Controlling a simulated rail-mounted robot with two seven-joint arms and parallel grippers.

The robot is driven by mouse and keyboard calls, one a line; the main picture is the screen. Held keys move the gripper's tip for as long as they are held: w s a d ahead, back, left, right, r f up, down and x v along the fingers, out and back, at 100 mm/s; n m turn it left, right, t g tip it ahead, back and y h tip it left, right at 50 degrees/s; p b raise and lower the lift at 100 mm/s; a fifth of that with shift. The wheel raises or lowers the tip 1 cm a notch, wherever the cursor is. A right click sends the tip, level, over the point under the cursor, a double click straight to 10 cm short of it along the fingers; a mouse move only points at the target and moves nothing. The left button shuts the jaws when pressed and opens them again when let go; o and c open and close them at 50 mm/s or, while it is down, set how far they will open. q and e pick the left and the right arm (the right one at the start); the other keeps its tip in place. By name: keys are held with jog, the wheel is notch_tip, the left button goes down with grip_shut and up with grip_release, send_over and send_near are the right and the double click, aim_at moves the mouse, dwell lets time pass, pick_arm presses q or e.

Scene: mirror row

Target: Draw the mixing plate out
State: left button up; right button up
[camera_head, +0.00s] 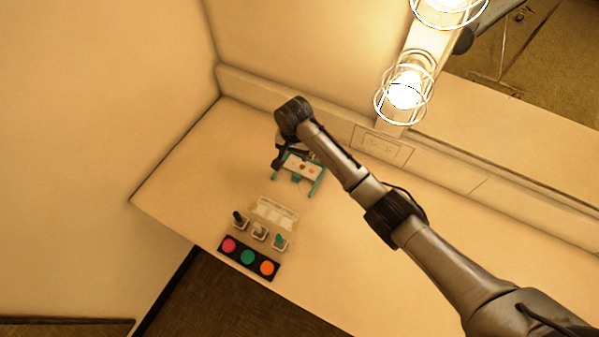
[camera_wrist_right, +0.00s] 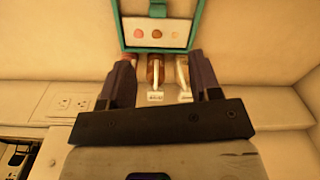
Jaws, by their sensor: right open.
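A white plate with round spots of colour, which I take for the mixing plate (camera_head: 299,167), sits in a teal frame (camera_head: 316,184) on the counter near the back wall. In the right wrist view the plate (camera_wrist_right: 178,25) shows pink, brown and pale orange spots inside the teal frame (camera_wrist_right: 198,22). My right gripper (camera_wrist_right: 161,58) is open, with one finger on each side of the view and the plate beyond the fingertips. In the head view my right gripper (camera_head: 281,160) is at the frame's left end, partly hidden by its wrist. My left gripper is not in view.
Small bottles (camera_wrist_right: 155,72) show between my fingers in the wrist view. Toward the counter's front edge are a pale tray (camera_head: 275,212), several small dishes (camera_head: 260,233) and a black palette (camera_head: 249,258) with three colours. A caged lamp (camera_head: 405,92) hangs by the mirror. The counter's left part is clear.

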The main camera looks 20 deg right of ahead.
aim_at(295, 176)
jog(key=f+m, duration=0.1)
jog(key=f, duration=0.3)
jog(key=f+m+b, duration=0.1)
jog(key=f, duration=0.9)
jog(key=shift+s+m, duration=0.2)
jog(key=shift+m, duration=0.2)
jog(key=shift+r, duration=0.1)
grip_shut()
